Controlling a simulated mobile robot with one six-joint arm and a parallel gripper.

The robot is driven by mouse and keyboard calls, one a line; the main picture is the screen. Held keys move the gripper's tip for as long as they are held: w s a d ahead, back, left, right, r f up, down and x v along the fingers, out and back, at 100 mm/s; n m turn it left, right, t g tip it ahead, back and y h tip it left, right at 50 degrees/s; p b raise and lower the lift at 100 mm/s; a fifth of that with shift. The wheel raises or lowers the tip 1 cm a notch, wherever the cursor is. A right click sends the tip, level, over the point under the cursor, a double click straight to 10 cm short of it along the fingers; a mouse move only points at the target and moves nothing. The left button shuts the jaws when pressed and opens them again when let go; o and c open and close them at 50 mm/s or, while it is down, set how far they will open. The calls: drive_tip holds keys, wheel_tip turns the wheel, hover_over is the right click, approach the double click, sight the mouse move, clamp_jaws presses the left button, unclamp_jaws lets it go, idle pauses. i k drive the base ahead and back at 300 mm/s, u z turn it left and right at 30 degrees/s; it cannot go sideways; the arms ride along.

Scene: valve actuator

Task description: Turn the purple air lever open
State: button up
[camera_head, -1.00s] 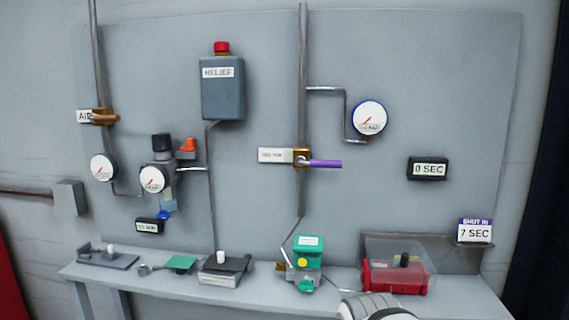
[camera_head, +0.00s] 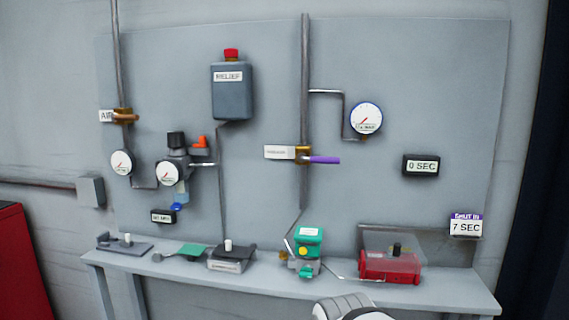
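A purple lever (camera_head: 323,160) sticks out horizontally to the right from a brass valve (camera_head: 303,154) on the central vertical pipe. A white label beside this valve is too small to read. The valve labelled AIR (camera_head: 122,114) is on the left pipe and has an orange-brown handle, not a purple one. My gripper is not in view. A white, rounded part, apparently of my arm, shows at the bottom edge, well below the purple lever and apart from it.
A shelf (camera_head: 200,276) below the panel carries a green device (camera_head: 308,250) and a red box with a clear cover (camera_head: 388,266). Gauges, a RELIEF box (camera_head: 232,92) and timer signs hang around. A red cabinet (camera_head: 25,265) stands at left.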

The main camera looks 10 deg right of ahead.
sight(301, 158)
drive_tip(key=u, duration=0.05)
drive_tip(key=k, duration=0.6)
drive_tip(key=z, duration=0.7)
drive_tip(key=i, duration=1)
drive_tip(key=z, duration=0.05)
